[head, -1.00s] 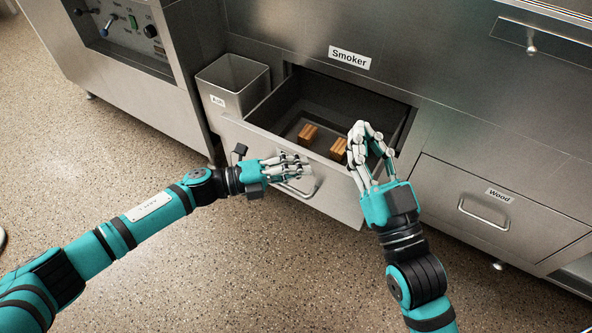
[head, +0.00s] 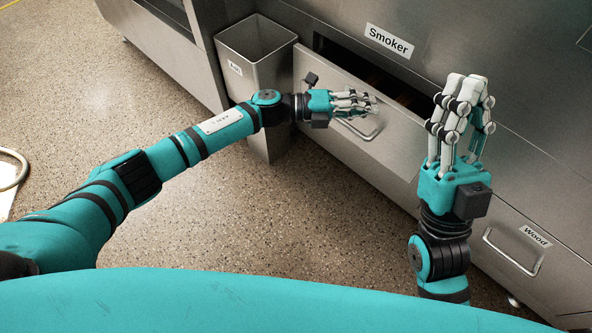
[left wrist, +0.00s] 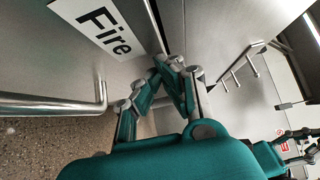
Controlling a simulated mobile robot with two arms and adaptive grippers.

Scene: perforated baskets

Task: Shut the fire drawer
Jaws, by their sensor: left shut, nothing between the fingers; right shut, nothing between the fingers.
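The fire drawer (head: 395,160) is the grey metal drawer below the Smoker label in the head view. It stands a little way out, with a narrow dark gap behind its front. The left wrist view shows its Fire label (left wrist: 103,28) close up, and a bar handle (left wrist: 55,105) at the left. My left gripper (head: 372,105) is shut and empty at the drawer front, just above the handle (head: 360,131); whether it touches is unclear. My right gripper (head: 468,85) is shut and empty, raised in front of the smoker, right of the drawer.
A metal Ash bin (head: 257,55) stands just left of the drawer. A closed Wood drawer (head: 505,243) with its own handle is at the lower right. The speckled floor (head: 240,225) in front is clear. A hose (head: 18,160) lies at the far left.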

